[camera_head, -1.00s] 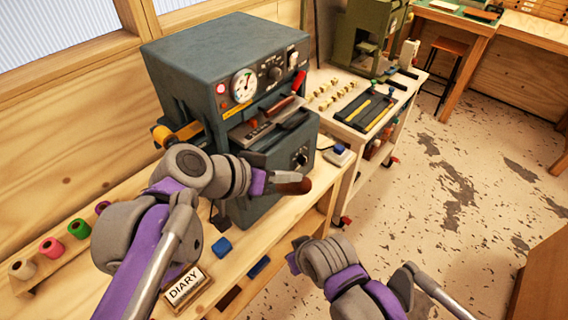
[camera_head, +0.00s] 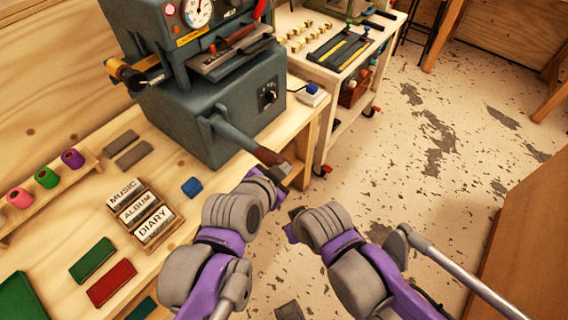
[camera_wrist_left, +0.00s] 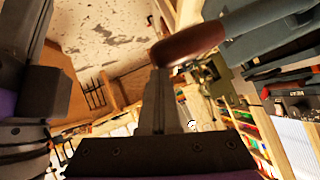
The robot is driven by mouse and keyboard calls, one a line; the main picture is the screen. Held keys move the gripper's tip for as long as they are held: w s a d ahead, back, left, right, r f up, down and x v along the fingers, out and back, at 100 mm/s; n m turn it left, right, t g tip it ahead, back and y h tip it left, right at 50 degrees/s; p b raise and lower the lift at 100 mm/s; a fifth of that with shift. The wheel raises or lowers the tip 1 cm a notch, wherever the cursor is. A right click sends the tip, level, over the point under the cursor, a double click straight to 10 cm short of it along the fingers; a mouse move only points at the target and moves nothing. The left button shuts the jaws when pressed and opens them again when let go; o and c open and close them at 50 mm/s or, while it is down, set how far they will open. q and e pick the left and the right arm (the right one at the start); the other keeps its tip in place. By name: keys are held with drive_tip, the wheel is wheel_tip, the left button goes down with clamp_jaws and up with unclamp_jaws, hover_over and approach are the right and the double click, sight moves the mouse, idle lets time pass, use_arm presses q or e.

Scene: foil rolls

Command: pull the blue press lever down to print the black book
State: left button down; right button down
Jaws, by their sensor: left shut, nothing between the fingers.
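The press (camera_head: 205,110) is a blue-grey machine on the wooden bench. Its grey-blue lever (camera_head: 228,135) slopes down to the right from the press front and ends in a brown handle (camera_head: 272,157). My left gripper (camera_head: 277,172) is shut and empty at the handle's outer end. In the left wrist view the handle (camera_wrist_left: 190,44) crosses just beyond the shut fingertips (camera_wrist_left: 160,75); I cannot tell whether they touch it. My right gripper (camera_head: 291,232) is at the near end of my right arm, its fingers not clear. I cannot make out a black book for certain.
A block tray (camera_head: 172,238) reading MUSIC, ALBUM and DIARY stands on the bench. A green book (camera_head: 92,258), a red book (camera_head: 110,284) and several colored spools (camera_head: 46,178) lie left. A white cart (camera_head: 338,80) stands right of the press, beside open floor.

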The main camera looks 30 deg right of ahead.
use_arm(q)
drive_tip(key=shift+s+a+f, duration=0.1)
drive_tip(key=shift+s+f, duration=0.1)
drive_tip(key=shift+f, duration=0.4)
use_arm(e)
drive_tip(key=shift+s+f, duration=0.3)
use_arm(q)
drive_tip(key=shift+a+f, duration=0.1)
idle(0.7)
